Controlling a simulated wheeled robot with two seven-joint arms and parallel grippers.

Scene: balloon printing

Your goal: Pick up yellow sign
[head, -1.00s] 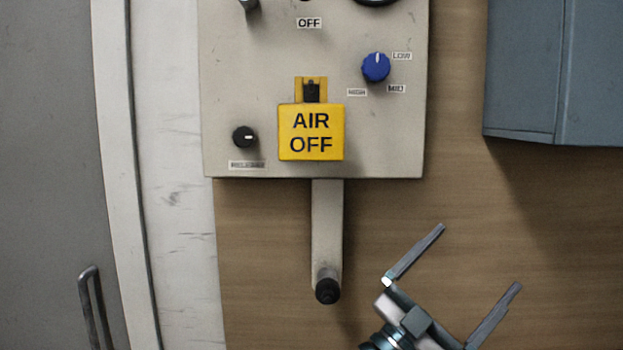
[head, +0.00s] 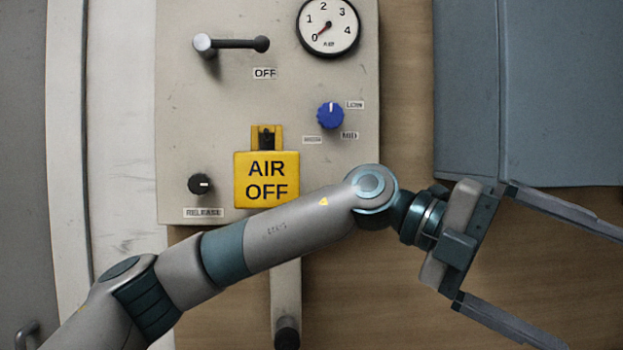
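The yellow sign (head: 266,180) reads "AIR OFF" and hangs on a dark knob with a yellow backing at the lower part of the beige control panel (head: 230,110). Its lower right corner is close to my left arm in the picture. My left arm comes in from the lower left and crosses below the sign. My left gripper (head: 592,290) is at the right, well past the sign, with its two fingers spread, empty and pointing right. My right gripper is not in view.
The panel carries a lever (head: 235,43), a gauge (head: 328,25), a blue knob (head: 330,115) and a black release knob (head: 201,184). A beige post with a black-tipped handle (head: 287,334) shows below. A blue-grey cabinet (head: 540,90) stands at the right.

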